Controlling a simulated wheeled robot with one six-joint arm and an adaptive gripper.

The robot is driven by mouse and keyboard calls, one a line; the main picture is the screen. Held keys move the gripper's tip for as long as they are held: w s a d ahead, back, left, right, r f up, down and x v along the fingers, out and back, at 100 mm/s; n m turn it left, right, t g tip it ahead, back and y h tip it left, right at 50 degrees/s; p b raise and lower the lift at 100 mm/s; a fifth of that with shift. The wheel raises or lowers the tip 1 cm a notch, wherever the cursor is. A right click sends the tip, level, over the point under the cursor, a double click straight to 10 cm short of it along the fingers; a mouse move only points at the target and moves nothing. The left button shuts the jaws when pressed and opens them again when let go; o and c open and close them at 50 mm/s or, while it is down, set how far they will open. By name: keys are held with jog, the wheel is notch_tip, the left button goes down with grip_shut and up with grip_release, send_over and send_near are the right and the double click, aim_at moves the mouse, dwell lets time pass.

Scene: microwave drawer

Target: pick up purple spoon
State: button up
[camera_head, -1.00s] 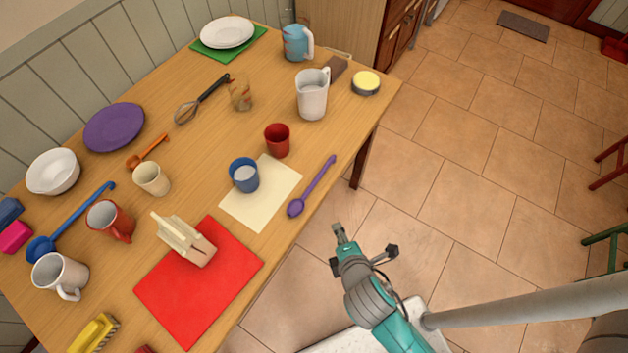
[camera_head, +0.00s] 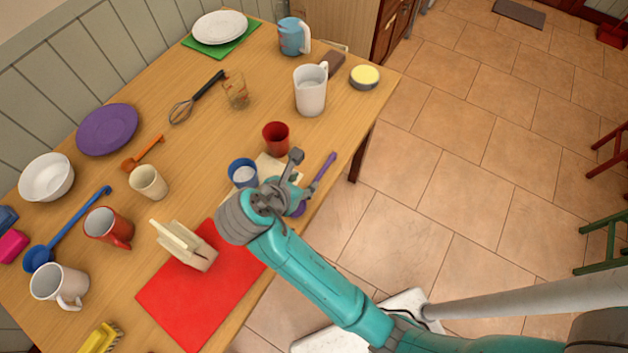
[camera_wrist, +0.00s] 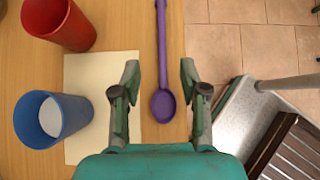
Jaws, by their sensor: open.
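The purple spoon (camera_head: 324,174) lies on the wooden table near its right edge. In the head view my arm hides part of it near the bowl. In the wrist view the whole length in frame of the spoon (camera_wrist: 163,100) shows, with its bowl toward my gripper and its handle running up and out of the picture. My gripper (camera_wrist: 160,72) is open and empty above the table, its two fingers apart on either side of the spoon. In the head view my gripper (camera_head: 297,178) is over the spoon's bowl end.
A blue cup (camera_wrist: 52,118) stands left of my gripper, partly on a cream sheet (camera_wrist: 95,75). A red cup (camera_wrist: 60,22) is farther up. A white pitcher (camera_head: 311,92) stands beyond the spoon. A red mat (camera_head: 195,300) lies at the front. The table's right edge is close to the spoon.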

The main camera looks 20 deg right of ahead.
aim_at(321, 173)
jog(key=x, duration=1)
jog(key=shift+d+f, duration=0.2)
jog(key=shift+d, duration=0.05)
grip_shut()
